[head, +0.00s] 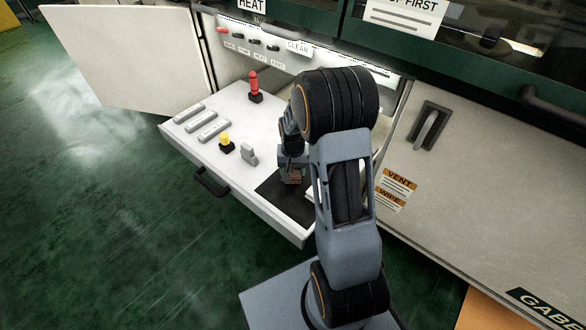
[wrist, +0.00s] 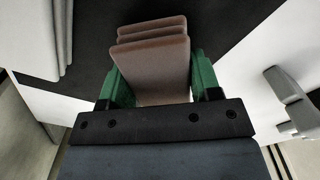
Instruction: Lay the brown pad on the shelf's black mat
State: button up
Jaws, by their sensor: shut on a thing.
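My gripper (head: 291,172) is low over the black mat (head: 287,204) on the pulled-out white shelf. In the wrist view its green fingers (wrist: 157,82) are shut on the sides of the brown pad (wrist: 158,62). The pad shows stepped edges at its far end; I cannot tell whether these are one piece or several pads. A little of the brown also shows under my gripper in the head view (head: 294,177). The black mat (wrist: 222,22) lies behind and around the pad in the wrist view. I cannot tell whether the pad touches it.
Pale slabs (wrist: 38,35) stand at the left in the wrist view. An open door (head: 130,50) stands at the left.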

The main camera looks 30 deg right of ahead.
jog(key=shift+f, duration=0.45)
jog(key=o, duration=1)
notch_tip(320, 180, up, 14)
jog(key=p, duration=0.4)
jog(key=shift+p, duration=0.4)
